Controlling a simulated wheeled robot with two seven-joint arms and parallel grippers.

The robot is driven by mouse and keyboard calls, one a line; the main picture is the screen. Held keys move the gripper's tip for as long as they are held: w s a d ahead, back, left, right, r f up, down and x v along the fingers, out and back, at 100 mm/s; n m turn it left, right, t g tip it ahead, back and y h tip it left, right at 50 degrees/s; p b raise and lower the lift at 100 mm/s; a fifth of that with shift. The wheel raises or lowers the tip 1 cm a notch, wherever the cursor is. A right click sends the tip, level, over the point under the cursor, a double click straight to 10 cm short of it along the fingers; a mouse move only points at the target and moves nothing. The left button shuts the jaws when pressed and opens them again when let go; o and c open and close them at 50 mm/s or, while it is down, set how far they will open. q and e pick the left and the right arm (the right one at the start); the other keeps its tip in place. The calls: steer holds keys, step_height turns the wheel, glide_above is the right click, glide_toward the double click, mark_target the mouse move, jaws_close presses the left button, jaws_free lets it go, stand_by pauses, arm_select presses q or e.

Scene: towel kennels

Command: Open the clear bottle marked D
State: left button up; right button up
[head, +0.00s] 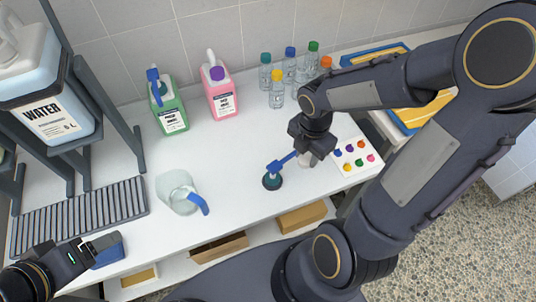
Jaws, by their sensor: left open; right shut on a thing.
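Several small clear bottles stand at the back of the counter, with teal (265,72), blue (289,66), green (311,62), yellow (276,90) and orange (325,64) caps. Their letters are too small to read, so I cannot tell which is D. My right gripper (304,155) is low over the counter in front of them, shut on what looks like a blue-handled tool (281,164) with a dark teal round end (272,181). A pale shape beside the jaws is partly hidden. My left gripper (86,250) is open and empty at the front left, beside a blue-grey block (108,250).
A clear jug (179,190) with a blue handle stands mid-left. Green (172,114) and pink (221,98) bottles stand behind it. A water container (54,110) sits on a rack above a slatted drain (80,216). A white card with coloured spots (356,158) lies right.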

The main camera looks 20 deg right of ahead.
steer(key=b, duration=0.5)
glide_toward(269, 157)
steer(key=s+d+r, duration=0.2)
steer(key=s, duration=0.2)
steer(key=shift+n, duration=0.3)
steer(key=w+f+b, duration=0.1)
steer(key=f, duration=0.1)
steer(key=w+a+f+b, duration=0.1)
steer(key=w+f+b, duration=0.1)
steer(key=shift+a, duration=0.2)
steer(key=shift+w+a+f+b, duration=0.1)
steer(key=shift+w+f+b, duration=0.15)
steer(key=shift+b, duration=0.1)
steer(key=shift+w+a+f+b, duration=0.1)
steer(key=shift+w+f+b, duration=0.1)
steer(key=shift+f+b, duration=0.1)
step_height(269, 157, down, 4)
steer(key=b, duration=0.3)
steer(key=shift+w+r, duration=0.15)
steer(key=shift+r, duration=0.3)
